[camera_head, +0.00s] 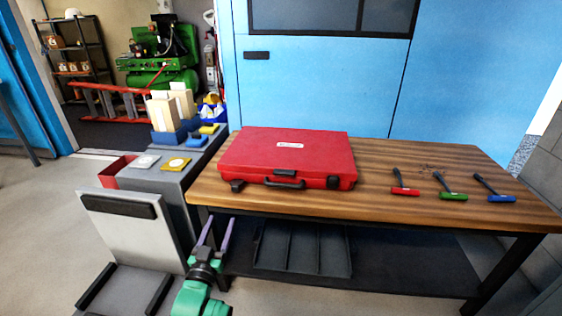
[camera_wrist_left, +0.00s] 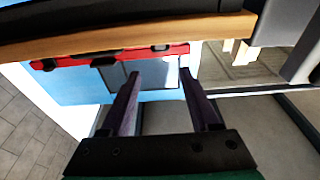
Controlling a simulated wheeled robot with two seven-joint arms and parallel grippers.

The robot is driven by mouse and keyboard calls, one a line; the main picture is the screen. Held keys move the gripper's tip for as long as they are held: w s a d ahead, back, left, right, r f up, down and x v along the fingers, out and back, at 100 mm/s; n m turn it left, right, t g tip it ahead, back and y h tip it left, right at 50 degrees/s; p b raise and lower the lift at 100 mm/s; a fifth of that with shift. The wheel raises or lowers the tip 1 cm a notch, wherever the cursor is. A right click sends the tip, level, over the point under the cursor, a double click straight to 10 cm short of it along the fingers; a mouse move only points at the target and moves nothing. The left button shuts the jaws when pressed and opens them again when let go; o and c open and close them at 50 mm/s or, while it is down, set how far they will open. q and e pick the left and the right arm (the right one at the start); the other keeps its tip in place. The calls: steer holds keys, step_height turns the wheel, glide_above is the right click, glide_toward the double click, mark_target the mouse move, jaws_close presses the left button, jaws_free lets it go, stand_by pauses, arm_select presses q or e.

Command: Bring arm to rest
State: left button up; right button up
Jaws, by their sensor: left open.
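My left gripper (camera_head: 218,226) is low in front of the wooden table, near its left front corner, with its two purple fingers apart and pointing up. In the left wrist view the gripper (camera_wrist_left: 160,75) is open with nothing between its fingers. A closed red case (camera_head: 290,155) lies on the table; its edge also shows in the left wrist view (camera_wrist_left: 75,58). Three brushes lie on the right of the table: a red one (camera_head: 402,188), a green one (camera_head: 450,193) and a blue one (camera_head: 495,192). My right gripper is not in view.
The wooden table (camera_head: 380,215) has a dark lower shelf (camera_head: 395,272) beneath it. A grey cart (camera_head: 165,185) with small boxes stands left of the table, close to my left gripper. A green compressor (camera_head: 160,75) and black shelving stand behind. Floor at far left is clear.

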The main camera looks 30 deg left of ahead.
arm_select(q)
steer(key=s+d+f+m+g+h, duration=0.2)
steer(key=s+d+f+g+h, duration=0.3)
steer(key=d+f, duration=0.4)
steer(key=s+d+f+m+g+h, duration=0.25)
steer(key=d+f+g, duration=0.4)
steer(key=f, duration=0.35)
steer(key=s+d+f+m+g, duration=0.1)
steer(key=s+d+f+g, duration=0.25)
steer(key=s+g, duration=0.4)
steer(key=s+a+p, duration=0.2)
steer(key=s+p, duration=0.7)
steer(key=p, duration=0.4)
steer(key=s+a+t+p, duration=0.1)
steer(key=s+a+p, duration=0.2)
steer(key=s+p, duration=0.6)
steer(key=y+p, duration=0.1)
steer(key=p, duration=0.3)
steer(key=shift+s+a+r+m, duration=0.15)
steer(key=shift+s+a+m, duration=0.05)
steer(key=shift+s+m, duration=0.15)
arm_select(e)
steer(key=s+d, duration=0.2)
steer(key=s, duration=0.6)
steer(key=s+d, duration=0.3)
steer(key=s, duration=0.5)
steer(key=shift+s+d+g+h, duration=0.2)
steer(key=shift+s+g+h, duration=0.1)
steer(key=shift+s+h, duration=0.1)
